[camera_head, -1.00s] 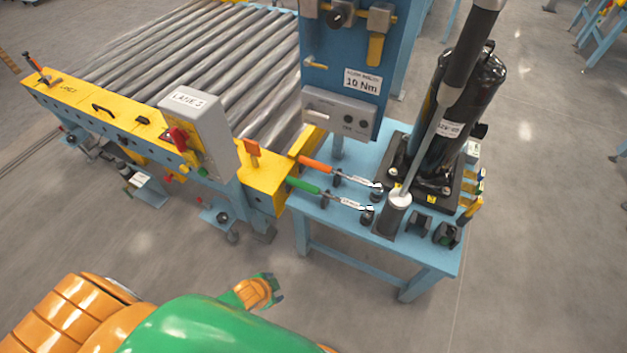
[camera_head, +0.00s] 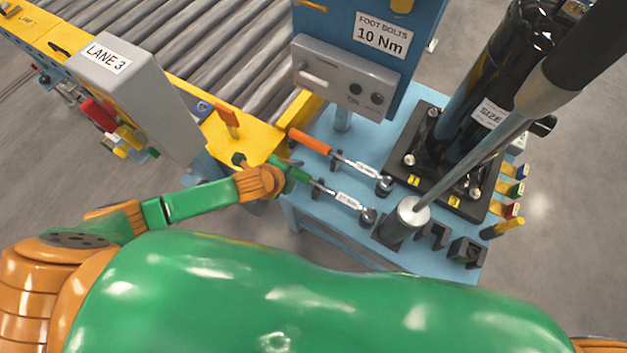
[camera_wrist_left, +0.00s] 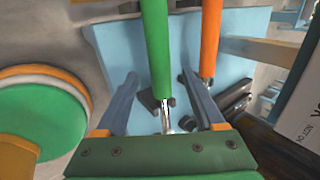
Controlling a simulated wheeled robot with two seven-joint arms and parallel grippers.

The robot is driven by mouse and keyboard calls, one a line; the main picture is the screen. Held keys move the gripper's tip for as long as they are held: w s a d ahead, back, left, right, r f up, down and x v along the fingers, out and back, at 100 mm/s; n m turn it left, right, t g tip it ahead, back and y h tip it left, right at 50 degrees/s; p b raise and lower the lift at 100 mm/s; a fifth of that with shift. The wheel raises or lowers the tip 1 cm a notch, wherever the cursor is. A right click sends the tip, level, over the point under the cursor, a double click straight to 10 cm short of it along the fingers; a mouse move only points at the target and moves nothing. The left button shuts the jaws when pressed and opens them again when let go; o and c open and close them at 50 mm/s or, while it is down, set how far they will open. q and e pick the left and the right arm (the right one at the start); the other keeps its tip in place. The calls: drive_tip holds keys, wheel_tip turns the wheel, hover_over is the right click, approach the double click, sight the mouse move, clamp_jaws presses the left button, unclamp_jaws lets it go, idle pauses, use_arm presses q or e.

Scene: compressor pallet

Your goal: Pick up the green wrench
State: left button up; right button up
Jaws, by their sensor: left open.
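The green wrench lies on the blue stand, its green handle (camera_head: 296,173) pointing left and its chrome shaft (camera_head: 343,197) running right to a dark head. My left gripper (camera_head: 284,176) is at the handle end and partly covers it. In the left wrist view my open left gripper (camera_wrist_left: 160,78) has one finger on each side of the green handle (camera_wrist_left: 157,45), with gaps visible. I cannot tell how far above the handle the fingers are. The similar orange-handled wrench (camera_head: 311,142) lies behind it, and its handle (camera_wrist_left: 210,40) is beyond the right finger. My right gripper is not in view.
A black compressor (camera_head: 484,95) stands on the blue stand (camera_head: 340,225), right of the wrenches. A grey cylinder (camera_head: 400,226) and black holders (camera_head: 466,251) are near the front. The yellow conveyor frame (camera_head: 240,137) and grey LANE 3 box (camera_head: 140,95) are at left.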

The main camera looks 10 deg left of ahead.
use_arm(q)
drive_tip(key=shift+x, duration=1.1)
drive_tip(key=shift+s, duration=0.1)
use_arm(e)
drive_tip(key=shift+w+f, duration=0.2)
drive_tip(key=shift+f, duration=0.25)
use_arm(q)
drive_tip(key=shift+r, duration=0.1)
clamp_jaws()
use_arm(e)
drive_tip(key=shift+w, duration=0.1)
